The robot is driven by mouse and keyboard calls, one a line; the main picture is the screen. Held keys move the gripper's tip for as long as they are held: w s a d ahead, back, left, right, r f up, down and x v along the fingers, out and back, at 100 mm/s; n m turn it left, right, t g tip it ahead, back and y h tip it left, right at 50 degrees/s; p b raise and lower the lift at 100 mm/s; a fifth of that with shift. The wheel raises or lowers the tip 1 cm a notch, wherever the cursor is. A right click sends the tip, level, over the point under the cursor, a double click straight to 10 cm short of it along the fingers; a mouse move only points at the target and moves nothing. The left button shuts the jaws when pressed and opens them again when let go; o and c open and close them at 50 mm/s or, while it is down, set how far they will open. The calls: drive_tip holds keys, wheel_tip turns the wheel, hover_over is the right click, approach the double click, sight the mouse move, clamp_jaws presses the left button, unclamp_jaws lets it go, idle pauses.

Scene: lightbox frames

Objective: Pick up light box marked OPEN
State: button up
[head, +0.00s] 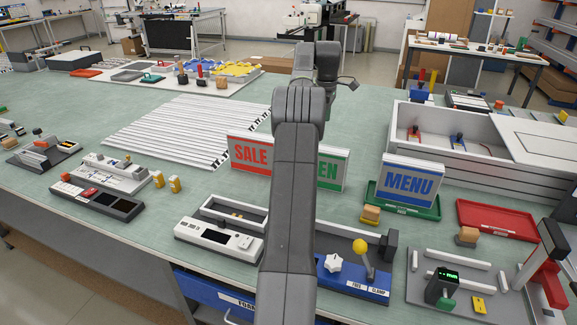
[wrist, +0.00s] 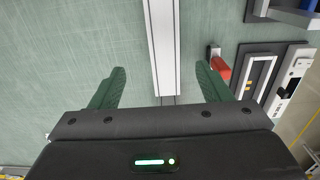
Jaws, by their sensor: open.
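The OPEN light box (head: 332,170) stands upright on the green table in the head view, with a white frame and green face. My arm covers its left part, so only "EN" shows. In the wrist view, the pale top edge of a narrow box (wrist: 163,45) runs down the picture in line with the gap between my fingers. No lettering shows there. My gripper (wrist: 162,70) is open, its green fingers apart on either side of that line, with clear room at each side. I cannot tell its height above the box. My gripper is hidden in the head view.
The SALE light box (head: 250,155) stands close left of OPEN. The MENU light box (head: 408,183) stands at the green tray (head: 402,208) on the right. An empty red tray (head: 495,220) lies further right. A blue control box (head: 352,278) and a white device (head: 218,240) are in front.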

approach(333, 161)
drive_tip(key=w+a+f, duration=0.2)
drive_tip(key=w+f, duration=0.1)
drive_tip(key=w+a+f, duration=0.1)
drive_tip(key=shift+w+f, duration=0.35)
drive_tip(key=shift+s+a+f+p, duration=0.1)
drive_tip(key=shift+a+f+p, duration=0.05)
drive_tip(key=shift+f, duration=0.7)
drive_tip(key=shift+a+f+p, duration=0.15)
drive_tip(key=shift+f+p, duration=0.05)
drive_tip(key=shift+f, duration=0.7)
drive_tip(key=shift+s+a+f+p, duration=0.1)
drive_tip(key=shift+a+f+p, duration=0.05)
drive_tip(key=shift+f, duration=0.7)
clamp_jaws()
